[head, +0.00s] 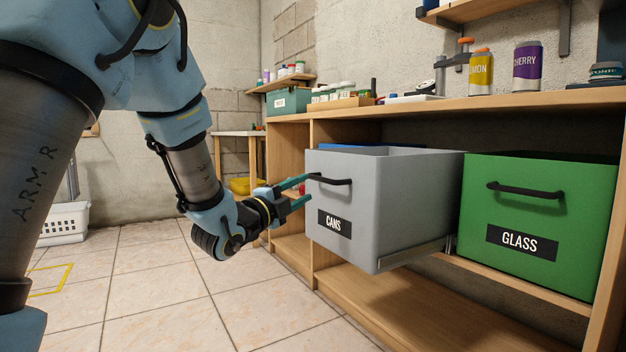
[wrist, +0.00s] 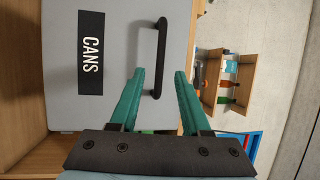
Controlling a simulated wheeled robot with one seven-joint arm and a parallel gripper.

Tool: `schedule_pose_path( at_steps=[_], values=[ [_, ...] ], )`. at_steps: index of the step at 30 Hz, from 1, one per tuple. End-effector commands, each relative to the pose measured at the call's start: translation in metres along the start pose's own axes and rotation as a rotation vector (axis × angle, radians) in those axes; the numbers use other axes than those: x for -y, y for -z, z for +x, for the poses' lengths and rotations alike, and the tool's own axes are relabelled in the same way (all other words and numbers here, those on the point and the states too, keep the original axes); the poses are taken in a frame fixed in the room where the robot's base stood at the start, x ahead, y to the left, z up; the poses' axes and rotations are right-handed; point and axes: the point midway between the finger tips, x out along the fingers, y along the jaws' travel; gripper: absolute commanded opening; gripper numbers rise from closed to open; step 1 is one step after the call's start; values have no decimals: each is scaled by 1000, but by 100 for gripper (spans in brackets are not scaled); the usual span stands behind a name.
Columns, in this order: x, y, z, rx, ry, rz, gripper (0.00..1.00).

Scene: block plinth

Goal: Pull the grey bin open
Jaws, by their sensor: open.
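The grey bin (head: 385,210), labelled CANS, sticks out of the wooden unit on its side rail, with its open top showing. Its black bar handle (head: 331,181) is on the front face. In the wrist view the grey front (wrist: 110,60) fills the left half and the handle (wrist: 160,50) runs up the middle. My gripper (head: 309,187) is open at the left end of the handle. In the wrist view its teal fingers (wrist: 159,73) lie on either side of the handle's lower part. I cannot tell whether either finger touches it.
A green bin (head: 540,220) labelled GLASS stands right of the grey one. The counter (head: 470,105) above carries cans and jars. A low wooden shelf (head: 400,305) runs underneath. The tiled floor (head: 150,290) on the left is mostly clear, with a white basket (head: 65,222) farther back.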

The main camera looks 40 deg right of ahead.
Motion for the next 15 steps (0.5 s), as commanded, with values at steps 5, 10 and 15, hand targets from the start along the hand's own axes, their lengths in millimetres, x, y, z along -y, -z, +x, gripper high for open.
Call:
schedule_pose_path(
  at_steps=[5,10,15],
  values=[
    [1,0,-21,1,-1,-1,47],
    [0,0,-26,0,-1,-1,47],
    [0,0,-26,0,0,0,47]
  ],
)
